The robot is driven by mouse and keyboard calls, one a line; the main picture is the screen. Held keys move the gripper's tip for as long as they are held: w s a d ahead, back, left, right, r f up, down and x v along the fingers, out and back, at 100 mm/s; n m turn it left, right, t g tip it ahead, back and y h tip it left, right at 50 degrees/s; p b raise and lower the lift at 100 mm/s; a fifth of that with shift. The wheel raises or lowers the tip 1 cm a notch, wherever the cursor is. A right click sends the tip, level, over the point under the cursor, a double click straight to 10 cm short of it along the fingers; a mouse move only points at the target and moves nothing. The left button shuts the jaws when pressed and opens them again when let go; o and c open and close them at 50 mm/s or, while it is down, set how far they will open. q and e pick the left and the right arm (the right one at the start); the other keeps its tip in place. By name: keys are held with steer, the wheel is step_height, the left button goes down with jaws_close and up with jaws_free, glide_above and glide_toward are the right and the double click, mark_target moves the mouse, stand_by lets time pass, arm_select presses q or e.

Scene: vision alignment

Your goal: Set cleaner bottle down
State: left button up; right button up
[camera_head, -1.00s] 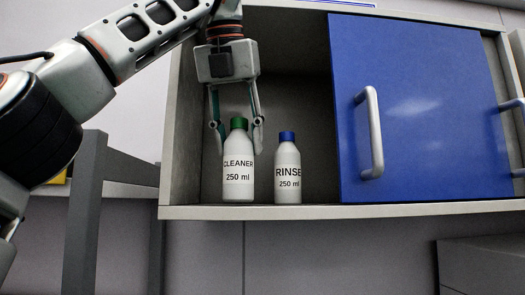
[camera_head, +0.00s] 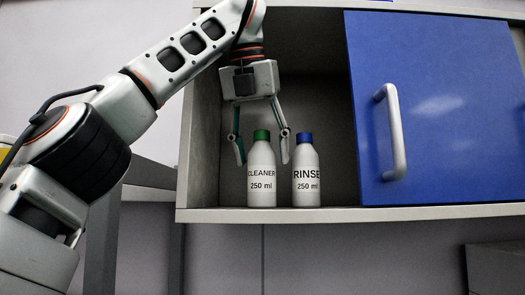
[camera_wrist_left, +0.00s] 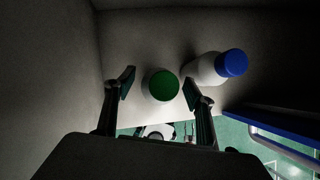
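The cleaner bottle (camera_head: 261,187), white with a green cap, stands upright on the floor of the open cabinet compartment in the head view. Its green cap (camera_wrist_left: 162,86) shows from above in the left wrist view. My left gripper (camera_head: 262,155) points down over it, one finger on each side. The fingers look open, with visible gaps beside the bottle; they also straddle the cap in the left wrist view (camera_wrist_left: 158,88). My right gripper is in neither view.
The rinse bottle (camera_head: 306,187), white with a blue cap, stands close to the right of the cleaner bottle, near my right-hand finger. A blue sliding door (camera_head: 440,110) with a handle (camera_head: 394,145) covers the cabinet's right part. The cabinet's left wall (camera_head: 205,130) is nearby.

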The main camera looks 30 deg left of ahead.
arm_select(q)
steer(key=shift+s+d+r, duration=0.2)
steer(key=shift+s+r, duration=0.05)
steer(key=shift+s, duration=0.25)
steer(key=shift+w+a+f, duration=0.1)
steer(key=shift+w, duration=0.2)
steer(key=shift+s+r, duration=0.4)
steer(key=shift+r, duration=0.15)
steer(key=s+d+b, duration=0.1)
steer(key=s+d, duration=0.2)
steer(key=s, duration=0.8)
steer(key=shift+s+d, duration=0.15)
steer(key=shift+s, duration=0.15)
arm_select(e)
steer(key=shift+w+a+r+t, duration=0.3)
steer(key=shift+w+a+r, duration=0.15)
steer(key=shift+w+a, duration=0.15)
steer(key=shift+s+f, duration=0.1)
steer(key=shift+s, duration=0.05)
